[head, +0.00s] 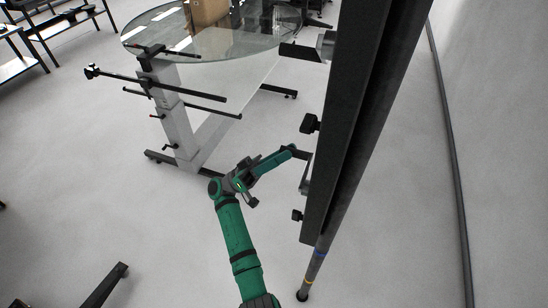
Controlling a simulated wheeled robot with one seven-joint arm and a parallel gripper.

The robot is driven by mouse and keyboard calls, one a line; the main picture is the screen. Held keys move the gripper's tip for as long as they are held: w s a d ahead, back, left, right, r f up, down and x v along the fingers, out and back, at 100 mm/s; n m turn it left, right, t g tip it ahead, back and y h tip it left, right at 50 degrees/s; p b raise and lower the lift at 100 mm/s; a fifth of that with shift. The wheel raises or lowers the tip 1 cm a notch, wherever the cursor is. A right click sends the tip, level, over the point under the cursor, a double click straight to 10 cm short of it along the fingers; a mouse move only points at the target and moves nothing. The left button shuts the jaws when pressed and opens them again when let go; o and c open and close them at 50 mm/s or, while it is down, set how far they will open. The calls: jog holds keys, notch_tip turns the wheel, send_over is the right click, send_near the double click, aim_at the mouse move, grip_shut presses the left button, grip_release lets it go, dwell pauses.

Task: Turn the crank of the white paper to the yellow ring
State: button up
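My green arm reaches up from the bottom of the head view. My gripper (302,154) is at its far end, beside the left face of a tall dark panel (345,130). A small grey crank-like part (305,174) sticks out from the panel just below my gripper. I cannot tell whether they touch, or whether the fingers are open. A dark pole at the panel's lower end carries a yellow ring (308,282) and a blue ring (320,253). I cannot make out which part belongs to the white paper.
Black knobs (310,124) and (297,215) project from the panel. A round glass table (235,40) with a cardboard box (208,14) stands behind, with black rods (185,90) on its leg. A black beam (103,285) lies lower left. The floor between is clear.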

jog(key=shift+w+a+f, duration=0.35)
jog(key=shift+a+f, duration=0.25)
jog(key=shift+f, duration=0.1)
jog(key=shift+w+a+f, duration=0.35)
jog(key=shift+a+f, duration=0.25)
jog(key=shift+f, duration=0.1)
jog(key=v, duration=1)
jog(key=shift+a+f, duration=0.25)
jog(key=shift+a, duration=0.05)
